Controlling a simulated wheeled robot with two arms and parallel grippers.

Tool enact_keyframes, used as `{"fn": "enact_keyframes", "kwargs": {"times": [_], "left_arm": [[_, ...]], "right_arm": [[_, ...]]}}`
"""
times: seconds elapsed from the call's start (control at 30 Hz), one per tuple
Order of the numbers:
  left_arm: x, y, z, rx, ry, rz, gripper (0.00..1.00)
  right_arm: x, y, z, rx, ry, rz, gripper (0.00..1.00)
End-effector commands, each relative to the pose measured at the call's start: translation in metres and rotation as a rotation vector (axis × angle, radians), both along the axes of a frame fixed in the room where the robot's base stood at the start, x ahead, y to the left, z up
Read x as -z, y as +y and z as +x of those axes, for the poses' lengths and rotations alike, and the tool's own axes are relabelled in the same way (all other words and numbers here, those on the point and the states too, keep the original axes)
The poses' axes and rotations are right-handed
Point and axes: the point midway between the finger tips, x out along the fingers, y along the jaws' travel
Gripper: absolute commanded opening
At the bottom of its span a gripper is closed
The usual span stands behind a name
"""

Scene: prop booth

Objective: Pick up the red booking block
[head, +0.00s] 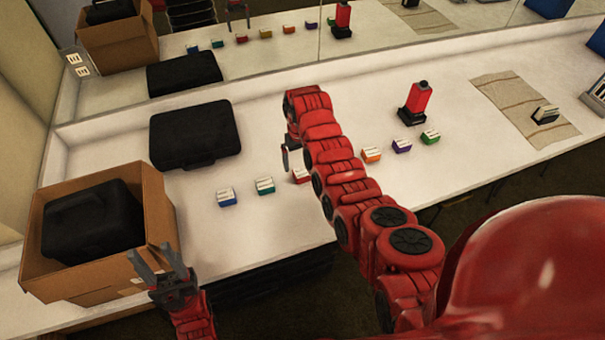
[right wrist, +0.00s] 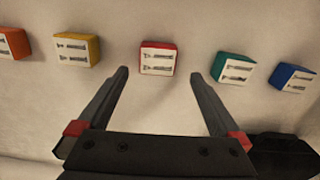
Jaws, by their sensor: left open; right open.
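The red booking block (head: 300,176) lies on the white counter in a row of coloured blocks, partly hidden by my right arm in the head view. In the right wrist view the red block (right wrist: 158,58) is whole, with a white label face, centred ahead between the fingers. My right gripper (right wrist: 168,85) is open and empty, its fingertips apart from the block; in the head view the right gripper (head: 286,158) is partly seen over the counter. My left gripper (head: 153,258) is open and empty beside the cardboard box.
Neighbouring blocks are teal (head: 265,186), blue (head: 227,197), orange (head: 371,154), purple (head: 402,145), green (head: 430,137) and yellow (right wrist: 77,50). A black case (head: 195,135), cardboard box (head: 160,210), red bottle-like object (head: 418,98) and striped cloth (head: 505,100) stand around. A mirror backs the counter.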

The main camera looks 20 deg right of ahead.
Motion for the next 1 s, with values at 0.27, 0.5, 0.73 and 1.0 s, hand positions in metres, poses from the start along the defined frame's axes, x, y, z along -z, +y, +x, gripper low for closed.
{"fn": "enact_keyframes", "kwargs": {"times": [0.27, 0.5, 0.73, 1.0], "left_arm": [[-0.016, 0.000, 0.000, 0.000, 0.000, 0.000, 0.50], [-0.019, 0.000, 0.000, 0.000, 0.000, 0.000, 0.50], [-0.018, 0.000, 0.000, 0.000, 0.000, 0.000, 0.50], [-0.018, 0.000, 0.000, 0.000, 0.000, 0.000, 0.50]], "right_arm": [[0.015, -0.003, -0.005, 0.000, 0.005, 0.001, 1.00], [0.044, -0.004, -0.006, -0.003, 0.002, 0.000, 1.00], [0.054, -0.004, -0.005, -0.002, -0.003, 0.000, 1.00], [0.056, -0.004, -0.006, -0.001, -0.004, 0.000, 1.00]]}}
